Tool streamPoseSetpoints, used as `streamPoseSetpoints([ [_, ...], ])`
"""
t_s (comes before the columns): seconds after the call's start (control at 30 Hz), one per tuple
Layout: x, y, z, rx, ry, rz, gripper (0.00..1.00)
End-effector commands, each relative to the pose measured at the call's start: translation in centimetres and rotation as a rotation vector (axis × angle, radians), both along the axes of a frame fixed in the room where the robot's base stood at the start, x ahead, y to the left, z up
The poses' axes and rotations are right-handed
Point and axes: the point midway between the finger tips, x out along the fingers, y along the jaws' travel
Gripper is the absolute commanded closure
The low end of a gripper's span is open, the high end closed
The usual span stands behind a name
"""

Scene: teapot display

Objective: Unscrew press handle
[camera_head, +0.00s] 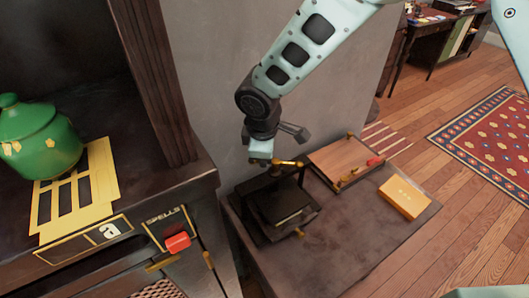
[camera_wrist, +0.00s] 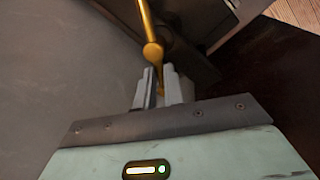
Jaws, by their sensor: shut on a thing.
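The press (camera_head: 283,208) is a dark block-like device on the low table. Its brass handle (camera_head: 290,163) sticks out at the top, and the handle also shows in the wrist view (camera_wrist: 152,50) as a brass bar with a round knob. My gripper (camera_head: 262,160) is above the press at its back left. In the wrist view my gripper (camera_wrist: 160,88) has its two pale fingers closed around the brass handle just below the knob. The exact grip contact is partly hidden by the fingers.
The low dark table (camera_head: 340,250) also bears a wooden board with brass fittings (camera_head: 340,158) and a yellow box (camera_head: 404,197). A dark cabinet with a green teapot (camera_head: 40,140) stands at the left. A grey wall (camera_head: 220,70) is close behind my gripper. The table's front is clear.

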Motion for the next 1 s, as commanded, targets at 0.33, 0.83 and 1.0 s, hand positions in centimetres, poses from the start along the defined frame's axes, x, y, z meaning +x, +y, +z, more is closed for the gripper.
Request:
streamPoseSetpoints([
  [0.33,-0.8,-0.3,0.2,0.000,0.001,0.321,1.00],
  [0.83,-1.6,-0.8,0.1,0.001,0.001,0.638,1.00],
  [1.0,-1.6,-0.9,0.1,-0.001,0.000,0.681,1.00],
])
